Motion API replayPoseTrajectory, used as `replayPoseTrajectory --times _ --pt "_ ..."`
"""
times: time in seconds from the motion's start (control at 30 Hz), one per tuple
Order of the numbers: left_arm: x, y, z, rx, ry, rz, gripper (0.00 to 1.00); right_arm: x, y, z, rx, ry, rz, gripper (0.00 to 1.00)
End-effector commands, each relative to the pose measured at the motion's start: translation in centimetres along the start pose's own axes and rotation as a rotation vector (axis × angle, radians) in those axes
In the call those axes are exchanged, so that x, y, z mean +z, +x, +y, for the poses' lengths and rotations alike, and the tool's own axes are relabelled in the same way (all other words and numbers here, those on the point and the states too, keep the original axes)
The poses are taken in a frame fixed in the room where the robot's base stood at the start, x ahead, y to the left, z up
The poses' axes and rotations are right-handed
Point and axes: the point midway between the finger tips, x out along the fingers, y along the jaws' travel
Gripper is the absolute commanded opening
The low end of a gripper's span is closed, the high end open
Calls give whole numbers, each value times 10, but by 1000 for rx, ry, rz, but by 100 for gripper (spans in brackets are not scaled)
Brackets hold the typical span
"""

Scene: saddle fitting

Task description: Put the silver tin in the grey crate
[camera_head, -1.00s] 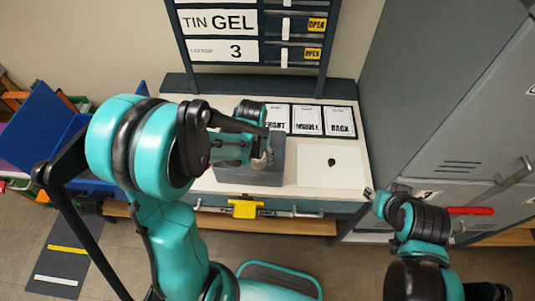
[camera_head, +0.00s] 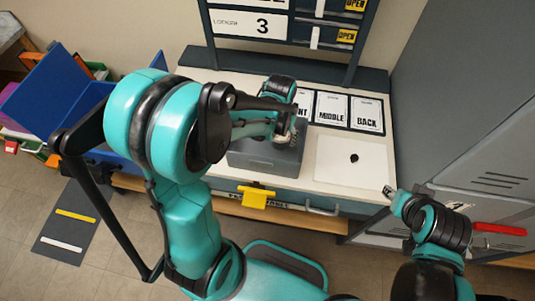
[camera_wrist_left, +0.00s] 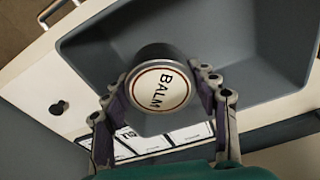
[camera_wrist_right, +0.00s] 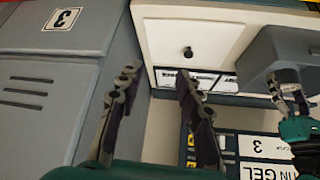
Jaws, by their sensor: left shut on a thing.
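The silver tin (camera_wrist_left: 158,88) has a round pale lid with the word BALM and a dark red ring. My left gripper (camera_wrist_left: 162,80) is shut on it, one finger on each side. In the left wrist view the tin is over the inside of the grey crate (camera_wrist_left: 240,30); I cannot tell whether it touches the floor. In the head view the grey crate (camera_head: 265,158) stands on the worktop, with my left gripper (camera_head: 287,132) at its far right part, hiding the tin. My right gripper (camera_wrist_right: 160,80) is open and empty, right of the worktop in the head view (camera_head: 389,192).
A white sheet (camera_head: 340,175) with a small black object (camera_head: 354,157) lies right of the crate. Cards marked MIDDLE (camera_head: 331,108) and BACK (camera_head: 366,112) lie behind it. Grey lockers (camera_head: 480,120) stand at the right. A blue bin (camera_head: 50,100) is at the left.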

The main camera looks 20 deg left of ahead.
Motion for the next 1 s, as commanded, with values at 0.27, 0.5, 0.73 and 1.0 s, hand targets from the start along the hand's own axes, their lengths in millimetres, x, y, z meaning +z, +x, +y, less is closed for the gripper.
replayPoseTrajectory --times 0.27,0.5,0.73,1.0 --pt "2 24 -33 21 203 -14 24 26 36 0 0 0 0 45" --pt "6 0 -86 71 589 -14 24 16 23 0 0 0 0 45" --pt "10 -11 -111 97 798 -1 24 9 13 0 0 0 0 45" --pt "16 40 -113 99 821 1 24 22 31 0 0 0 0 45"
